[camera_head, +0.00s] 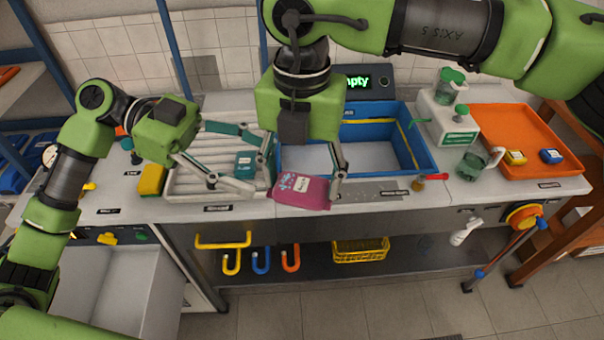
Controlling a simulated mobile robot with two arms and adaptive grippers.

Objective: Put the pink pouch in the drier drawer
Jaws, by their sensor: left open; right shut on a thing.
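My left gripper (254,168) is open and empty, just left of the pouch. A blue open box (425,158) with a pale floor looks like the drier drawer; it is behind and to the right of the pouch. My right gripper hides part of its left side. A grey unit (382,88) behind it has a green display, partly hidden, with "mpty" readable.
A white ribbed rack (185,183) holds a teal pouch (245,163) beneath my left gripper. A yellow sponge (152,180) is left of it. A white dispenser (443,122), a clear jug (474,163) and an orange tray (512,118) stand right of the box.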

